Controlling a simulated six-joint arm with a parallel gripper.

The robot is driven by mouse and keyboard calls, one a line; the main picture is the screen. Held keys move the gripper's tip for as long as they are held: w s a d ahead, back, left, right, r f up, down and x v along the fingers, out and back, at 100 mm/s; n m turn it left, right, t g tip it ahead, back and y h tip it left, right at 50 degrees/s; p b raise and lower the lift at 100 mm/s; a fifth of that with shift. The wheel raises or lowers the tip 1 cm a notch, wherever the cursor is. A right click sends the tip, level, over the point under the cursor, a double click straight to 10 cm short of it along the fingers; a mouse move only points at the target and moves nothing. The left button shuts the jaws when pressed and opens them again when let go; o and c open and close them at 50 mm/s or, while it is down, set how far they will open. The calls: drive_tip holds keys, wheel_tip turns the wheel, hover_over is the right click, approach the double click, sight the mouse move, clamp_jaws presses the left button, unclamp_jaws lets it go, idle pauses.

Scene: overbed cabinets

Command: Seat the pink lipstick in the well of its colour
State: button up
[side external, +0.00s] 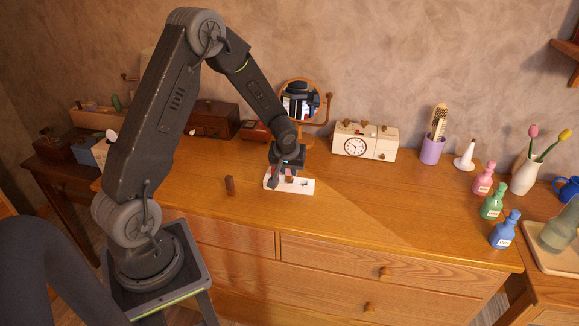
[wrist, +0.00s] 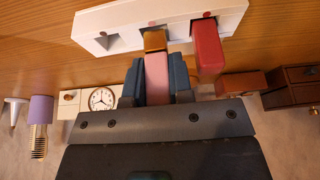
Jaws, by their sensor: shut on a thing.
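The pink lipstick (wrist: 157,75) is between the jaws of my gripper (wrist: 156,80) in the wrist view, its gold end (wrist: 155,41) toward the white holder. My gripper (side external: 276,181) is shut on it, low over the left part of the holder (side external: 304,188) in the side view. The white holder (wrist: 90,24) has square wells with small coloured dots beside them. A dark well (wrist: 125,41) shows empty to the left of the gold end. A red lipstick (wrist: 207,46) stands at the holder's right part. I cannot tell whether the gold end is inside a well.
A dark reddish-brown upright piece (side external: 230,186) stands left of the holder. Behind are a round mirror (side external: 300,101), a white clock (side external: 364,142) and a purple cup (side external: 432,151) with a brush. Bottles (side external: 492,203) stand at the right. The cabinet top right of the holder is clear.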

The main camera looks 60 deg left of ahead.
drive_tip(key=shift+f, duration=0.7)
drive_tip(key=o, duration=0.8)
drive_tip(key=shift+r, duration=0.1)
drive_tip(key=v, duration=1.3)
drive_tip(key=shift+s+d+r, duration=0.15)
drive_tip(key=shift+d+r, duration=0.05)
